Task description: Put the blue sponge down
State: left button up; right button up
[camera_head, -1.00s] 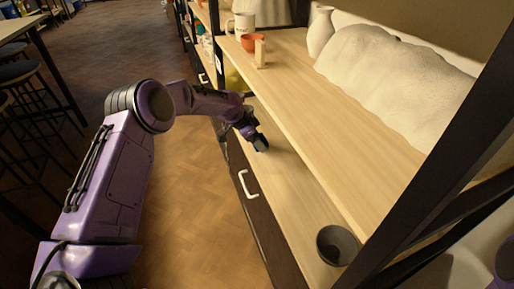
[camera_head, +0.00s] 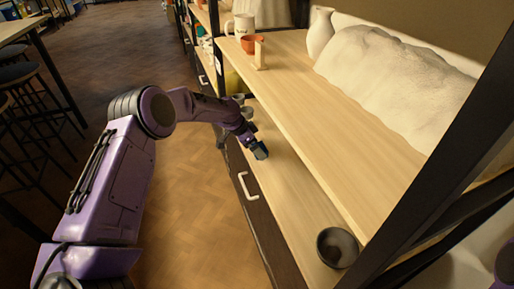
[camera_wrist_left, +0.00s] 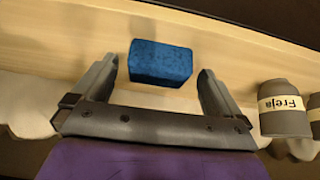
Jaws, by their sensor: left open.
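The blue sponge (camera_wrist_left: 160,63) is a textured block lying on the pale wooden lower shelf (camera_wrist_left: 235,50) in the left wrist view. My left gripper (camera_wrist_left: 159,68) is open, with one finger on each side of the sponge and a visible gap at both sides. In the head view my left gripper (camera_head: 258,150) reaches in over the lower shelf, below the upper board. The sponge is hard to make out there at the fingertips. My right gripper is not in view.
A grey jar labelled "Freja" (camera_wrist_left: 286,108) stands right of the gripper in the wrist view, with another beside it. A dark bowl (camera_head: 337,246) sits at the shelf's near end. The upper board (camera_head: 330,110) overhangs the lower shelf. The shelf between gripper and bowl is clear.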

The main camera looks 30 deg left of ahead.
pick_arm(q)
jog(key=p+v, duration=0.1)
jog(key=v, duration=0.9)
jog(key=shift+s+r, duration=0.15)
jog(key=shift+r, duration=0.2)
jog(key=shift+a, duration=0.15)
